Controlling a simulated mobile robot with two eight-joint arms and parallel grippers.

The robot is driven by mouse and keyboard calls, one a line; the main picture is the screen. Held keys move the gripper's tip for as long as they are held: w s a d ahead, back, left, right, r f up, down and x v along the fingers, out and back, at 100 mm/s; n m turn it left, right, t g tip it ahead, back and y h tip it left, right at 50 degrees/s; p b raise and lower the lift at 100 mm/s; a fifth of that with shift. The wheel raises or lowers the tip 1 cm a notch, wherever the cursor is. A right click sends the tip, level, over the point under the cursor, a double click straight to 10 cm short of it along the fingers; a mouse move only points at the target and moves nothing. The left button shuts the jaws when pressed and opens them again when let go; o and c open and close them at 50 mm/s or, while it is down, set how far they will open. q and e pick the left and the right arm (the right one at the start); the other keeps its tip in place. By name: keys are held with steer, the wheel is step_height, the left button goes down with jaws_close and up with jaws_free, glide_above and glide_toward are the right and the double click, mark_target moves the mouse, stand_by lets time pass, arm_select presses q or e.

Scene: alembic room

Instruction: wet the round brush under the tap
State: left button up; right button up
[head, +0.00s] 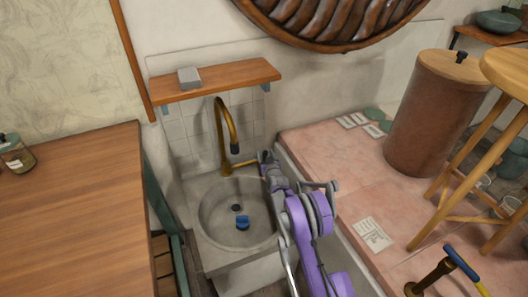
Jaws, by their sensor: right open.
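A brass gooseneck tap (226,130) with a dark spout end rises behind a grey stone sink (210,225). My right gripper (266,160) is open and empty at the back right of the basin, beside the tap and close to its side lever, which it partly hides. I cannot tell whether it touches the lever. A small blue object (242,222) lies low in the basin, below and in front of the spout. It is too small to tell whether it is the round brush. No running water is visible. My left gripper is out of view.
A wooden shelf (215,81) with a grey block (189,77) hangs above the tap. A wooden worktop (70,215) lies left. A pink tiled surface (345,180) at right bears a brown drum (428,115), papers (372,235) and a stool (475,150).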

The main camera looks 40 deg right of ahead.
steer(key=v, duration=0.6)
steer(key=shift+s+a, duration=0.2)
steer(key=shift+s, duration=0.15)
steer(key=shift+r, duration=0.1)
